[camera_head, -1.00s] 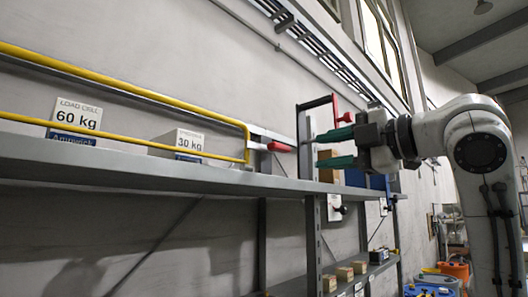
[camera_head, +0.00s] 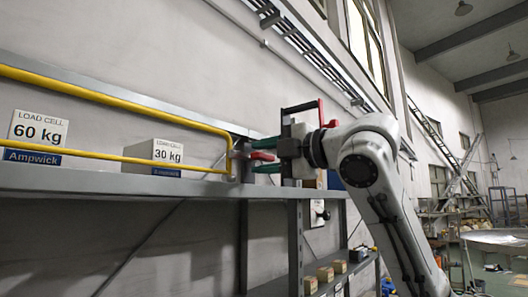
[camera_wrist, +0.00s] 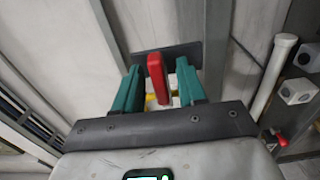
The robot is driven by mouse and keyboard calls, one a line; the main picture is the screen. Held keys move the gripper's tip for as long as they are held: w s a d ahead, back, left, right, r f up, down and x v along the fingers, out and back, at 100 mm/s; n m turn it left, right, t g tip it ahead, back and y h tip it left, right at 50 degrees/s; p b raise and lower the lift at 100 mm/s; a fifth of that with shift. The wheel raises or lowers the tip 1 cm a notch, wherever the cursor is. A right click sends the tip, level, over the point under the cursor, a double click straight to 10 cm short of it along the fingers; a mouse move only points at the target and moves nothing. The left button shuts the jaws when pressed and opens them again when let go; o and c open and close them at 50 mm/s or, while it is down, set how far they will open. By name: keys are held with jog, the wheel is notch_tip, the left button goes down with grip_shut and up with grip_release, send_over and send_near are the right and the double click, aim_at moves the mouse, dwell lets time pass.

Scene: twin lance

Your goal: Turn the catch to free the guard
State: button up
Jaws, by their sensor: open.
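The yellow tubular guard (camera_head: 100,96) runs along the front of a grey shelf in the head view, its right end close to the catch. The catch's red handle (camera_head: 262,156) points right, roughly level, at that end. My gripper (camera_head: 265,155) is open, with one green finger above the handle and one below in the head view. In the wrist view the red handle (camera_wrist: 157,78) stands between the two green fingers of my gripper (camera_wrist: 158,85), with a visible gap on each side. The catch's pivot is hard to make out.
A 60 kg load-cell box (camera_head: 38,130) and a 30 kg box (camera_head: 167,152) stand on the shelf (camera_head: 120,183) behind the guard. A grey post (camera_head: 295,235) is right of the catch. Small boxes (camera_head: 325,274) lie on a lower shelf.

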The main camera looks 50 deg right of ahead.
jog(key=shift+w, duration=0.1)
grip_shut()
dwell(0.4)
jog(key=shift+f, duration=0.1)
jog(key=m+b, duration=0.1)
jog(key=m, duration=0.3)
jog(key=shift+m, duration=0.4)
jog(key=m, duration=0.4)
jog(key=shift+m, duration=0.3)
jog(key=m, duration=0.4)
jog(key=shift+m+b, duration=0.3)
jog(key=shift+b, duration=0.05)
jog(key=shift+m, duration=2)
